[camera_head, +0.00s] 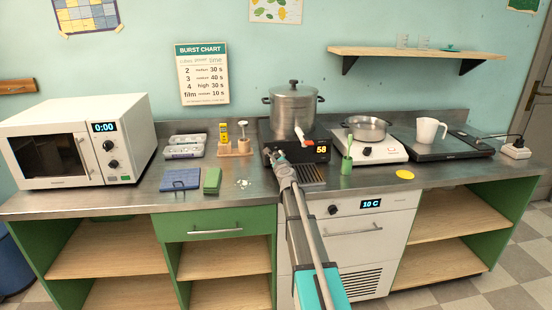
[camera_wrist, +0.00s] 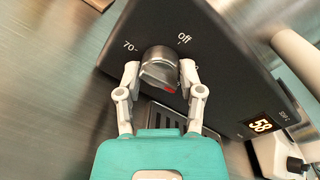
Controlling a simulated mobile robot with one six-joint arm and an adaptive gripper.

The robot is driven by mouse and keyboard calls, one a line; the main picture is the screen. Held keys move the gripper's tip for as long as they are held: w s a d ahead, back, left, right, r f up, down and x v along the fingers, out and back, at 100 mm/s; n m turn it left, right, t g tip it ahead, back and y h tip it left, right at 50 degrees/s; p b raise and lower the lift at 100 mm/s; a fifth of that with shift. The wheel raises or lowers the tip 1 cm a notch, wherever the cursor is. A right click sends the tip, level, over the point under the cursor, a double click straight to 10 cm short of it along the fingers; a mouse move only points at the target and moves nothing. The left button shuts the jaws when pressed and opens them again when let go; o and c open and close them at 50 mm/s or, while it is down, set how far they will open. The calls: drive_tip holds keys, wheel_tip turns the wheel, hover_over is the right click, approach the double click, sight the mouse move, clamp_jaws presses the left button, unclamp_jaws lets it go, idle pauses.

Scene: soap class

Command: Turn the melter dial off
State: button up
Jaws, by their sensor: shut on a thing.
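The melter (camera_head: 298,150) is a black box with a tall steel pot (camera_head: 293,112) on top, and its orange display (camera_head: 321,149) reads 58. In the wrist view its metal dial (camera_wrist: 158,62) sits on the black front panel (camera_wrist: 228,75), with "70" printed to its left and "off" above right. A red mark shows on the dial's lower right side, away from "off". My gripper (camera_wrist: 161,72) is shut on the dial, one finger on each side. In the head view my gripper (camera_head: 277,157) reaches the melter's left front and hides the dial.
A white hot plate (camera_head: 370,150) with a pan stands right of the melter, and a green-handled tool (camera_head: 347,155) stands between. A microwave (camera_head: 75,142) is at the left. A green block (camera_head: 212,180) and blue mould (camera_head: 180,180) lie on the counter left of my arm.

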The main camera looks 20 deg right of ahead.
drive_tip(key=n, duration=0.7)
drive_tip(key=shift+w, duration=0.15)
drive_tip(key=n, duration=0.3)
drive_tip(key=shift+a+n+g+p, duration=0.1)
drive_tip(key=shift+n+g+p, duration=0.2)
drive_tip(key=shift+n, duration=0.1)
drive_tip(key=shift+n+h, duration=0.5)
drive_tip(key=shift+n, duration=1.2)
drive_tip(key=o, duration=1.1)
drive_tip(key=shift+o, duration=0.2)
